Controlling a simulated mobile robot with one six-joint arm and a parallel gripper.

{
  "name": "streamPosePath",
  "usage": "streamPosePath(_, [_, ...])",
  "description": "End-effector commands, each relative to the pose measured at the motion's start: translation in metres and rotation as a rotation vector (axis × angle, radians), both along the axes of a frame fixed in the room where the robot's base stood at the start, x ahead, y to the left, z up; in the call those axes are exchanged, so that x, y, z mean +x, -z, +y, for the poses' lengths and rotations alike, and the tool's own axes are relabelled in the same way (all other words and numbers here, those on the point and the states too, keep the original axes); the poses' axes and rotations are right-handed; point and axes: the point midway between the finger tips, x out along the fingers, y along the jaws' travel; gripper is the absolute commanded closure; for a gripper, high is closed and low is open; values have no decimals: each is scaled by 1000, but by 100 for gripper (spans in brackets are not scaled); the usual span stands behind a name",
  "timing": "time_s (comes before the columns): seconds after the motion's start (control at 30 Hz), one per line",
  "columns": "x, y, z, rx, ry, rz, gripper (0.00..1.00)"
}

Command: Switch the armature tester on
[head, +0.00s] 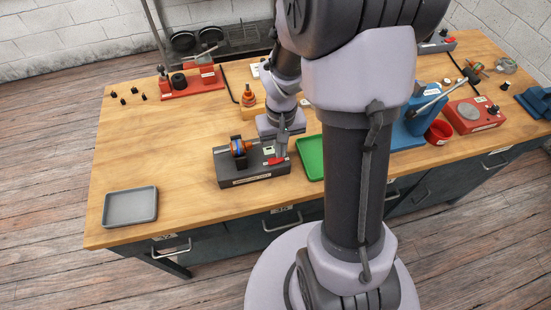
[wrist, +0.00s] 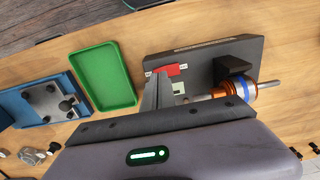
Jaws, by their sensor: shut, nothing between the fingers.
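The armature tester (head: 252,180) is a dark grey box on the bench, and it also shows in the wrist view (wrist: 225,52). An armature (head: 239,147) with copper and blue bands lies across its supports; the wrist view shows it too (wrist: 241,91). A red rocker switch (head: 277,161) is at the tester's right end, beside a small pale green panel (wrist: 178,88). In the wrist view the switch (wrist: 172,70) has small white labels at its side. My gripper (head: 281,151) is shut and empty, pointing down right by the switch. I cannot tell whether it touches.
A green tray (head: 311,158) lies just right of the tester. A grey tray (head: 130,206) sits at the front left. A red fixture (head: 192,85) stands at the back left, a blue press (head: 408,132) on the right. The bench between grey tray and tester is clear.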

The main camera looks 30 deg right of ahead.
Motion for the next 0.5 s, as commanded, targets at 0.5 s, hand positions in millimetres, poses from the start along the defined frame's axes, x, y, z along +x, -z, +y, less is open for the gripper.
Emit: streamPosePath(0.5, [0,9,0,0,0,0,100])
